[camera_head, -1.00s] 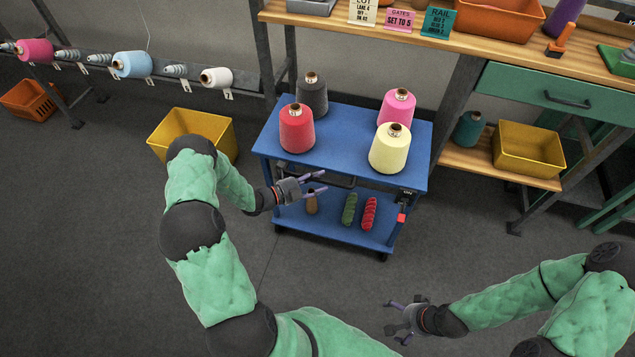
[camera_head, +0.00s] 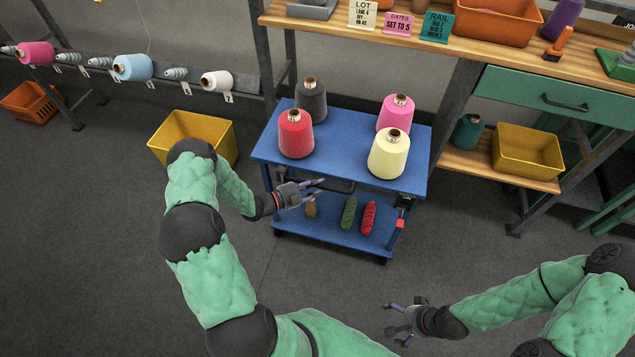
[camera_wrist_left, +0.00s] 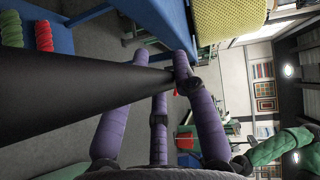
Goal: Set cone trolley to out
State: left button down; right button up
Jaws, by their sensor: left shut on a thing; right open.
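The cone trolley (camera_head: 345,145) is blue, with a top deck and a lower shelf (camera_head: 330,230). It stands in front of the workbench. A dark handle bar (camera_head: 340,186) runs along its near side; in the wrist view it is a thick black bar (camera_wrist_left: 80,88). My left gripper (camera_head: 318,187) is shut on this handle, its purple fingers around the bar. A small dark and red fitting (camera_head: 402,212) sits at the trolley's right front corner; its lettering is not readable. My right gripper (camera_head: 393,322) is open and empty, low in front of the trolley.
Red (camera_head: 295,135), dark grey (camera_head: 311,101), pink (camera_head: 395,113) and yellow (camera_head: 389,155) cones stand on the top deck. A yellow bin (camera_head: 190,135) is at left behind my left arm. The workbench (camera_head: 410,30) is behind. Floor before the trolley is clear.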

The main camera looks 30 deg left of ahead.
pick_arm(q)
jog(key=shift+s+d, duration=0.1)
jog(key=shift+s, duration=0.35)
jog(key=c, duration=1)
grip_release()
jog(key=v, duration=1.2)
